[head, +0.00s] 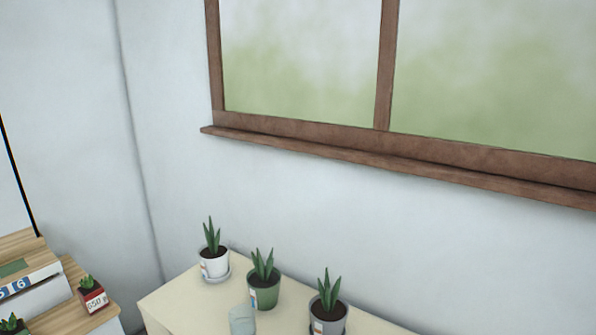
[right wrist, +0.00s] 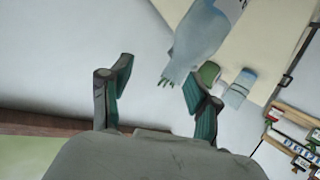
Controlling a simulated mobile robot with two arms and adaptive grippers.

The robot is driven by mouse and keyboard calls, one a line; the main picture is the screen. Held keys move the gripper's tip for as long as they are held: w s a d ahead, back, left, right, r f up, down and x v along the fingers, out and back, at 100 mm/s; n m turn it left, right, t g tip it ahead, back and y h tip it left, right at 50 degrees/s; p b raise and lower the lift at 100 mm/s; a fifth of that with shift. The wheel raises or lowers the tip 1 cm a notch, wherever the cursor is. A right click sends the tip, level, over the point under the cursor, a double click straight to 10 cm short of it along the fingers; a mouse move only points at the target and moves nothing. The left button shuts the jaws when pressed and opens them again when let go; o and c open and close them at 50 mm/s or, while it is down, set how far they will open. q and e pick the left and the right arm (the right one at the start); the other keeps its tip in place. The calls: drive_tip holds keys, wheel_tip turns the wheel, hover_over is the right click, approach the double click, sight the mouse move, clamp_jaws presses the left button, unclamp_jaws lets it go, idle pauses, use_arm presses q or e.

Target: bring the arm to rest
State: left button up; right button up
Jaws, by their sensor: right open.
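My right gripper (right wrist: 157,75) shows in the right wrist view. Its two fingers are spread apart, with nothing held between them. A pale blue translucent bottle-like object (right wrist: 203,38) appears beyond the fingers, to the right of the gap, apart from them as far as I can tell. Neither gripper nor arm shows in the head view, and my left gripper is in no view.
A cream table (head: 165,308) bears a white pot (head: 214,266), a green pot (head: 264,294), a grey pot (head: 327,318) and a pale blue cup (head: 242,320). A wooden stand (head: 45,262) is at left. A window sill (head: 400,170) juts from the wall.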

drive_tip(key=s+d+f+m+g+y, duration=0.1)
drive_tip(key=s+f+g, duration=0.4)
drive_tip(key=s, duration=0.4)
drive_tip(key=s+d+f+g, duration=0.1)
drive_tip(key=s+f+g, duration=0.4)
drive_tip(key=s, duration=0.4)
drive_tip(key=s+f+b, duration=0.3)
drive_tip(key=f+b, duration=0.3)
drive_tip(key=f, duration=2.9)
drive_tip(key=s+d+f+g+b, duration=0.2)
drive_tip(key=s+f+b, duration=0.2)
drive_tip(key=s+f, duration=1.1)
wheel_tip(320, 180, down, 3)
drive_tip(key=shift+s+d+f, duration=0.1)
drive_tip(key=shift+s+d, duration=0.1)
drive_tip(key=shift+s, duration=0.1)
